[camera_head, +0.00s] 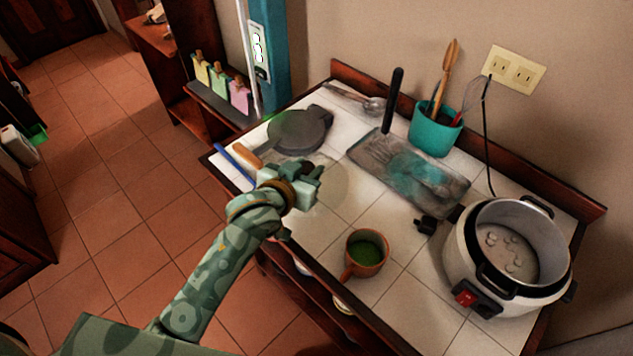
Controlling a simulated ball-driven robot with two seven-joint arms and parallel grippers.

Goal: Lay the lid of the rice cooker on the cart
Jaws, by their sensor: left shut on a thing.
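The white rice cooker (462,262) stands open at the right end of the white-tiled cart (310,230); its inner pot shows, with small pale lumps inside. My left gripper (312,178) is shut over the left part of the cart top. A faint, see-through round shape, apparently the glass lid (333,192), shows around and beside its fingers. The fingers hide the part they grip, and I cannot tell whether the lid touches the tiles. My right gripper is not in view.
A dark round pan (297,132) lies just beyond my left gripper. A stained grey tray (400,172) lies mid-cart, with a teal utensil pot (436,132) behind it. An orange cup (365,256) with green contents stands near the front edge. A cord hangs from the wall outlet (514,70).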

